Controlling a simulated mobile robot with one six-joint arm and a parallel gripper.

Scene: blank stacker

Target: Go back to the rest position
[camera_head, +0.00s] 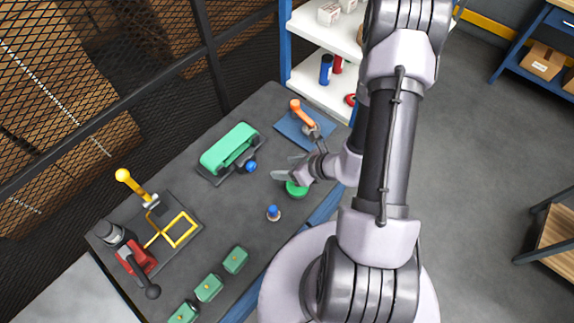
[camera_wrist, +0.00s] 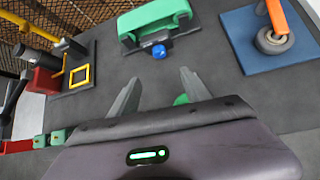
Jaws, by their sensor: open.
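My gripper (camera_head: 282,170) is above the grey workbench (camera_head: 262,110). In the wrist view my gripper (camera_wrist: 155,90) has its two fingers spread apart, with nothing between them. A green round piece (camera_head: 297,188) lies just below the gripper in the head view. A small blue-topped knob (camera_head: 273,212) stands on the bench to the left of the arm.
A green conveyor-like unit (camera_head: 229,146), an orange-handled tool on a blue mat (camera_head: 290,128), and a red press with a yellow frame (camera_head: 180,229) stand on the bench. Several green blocks (camera_head: 235,260) line the near side. A shelf (camera_head: 318,90) stands behind.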

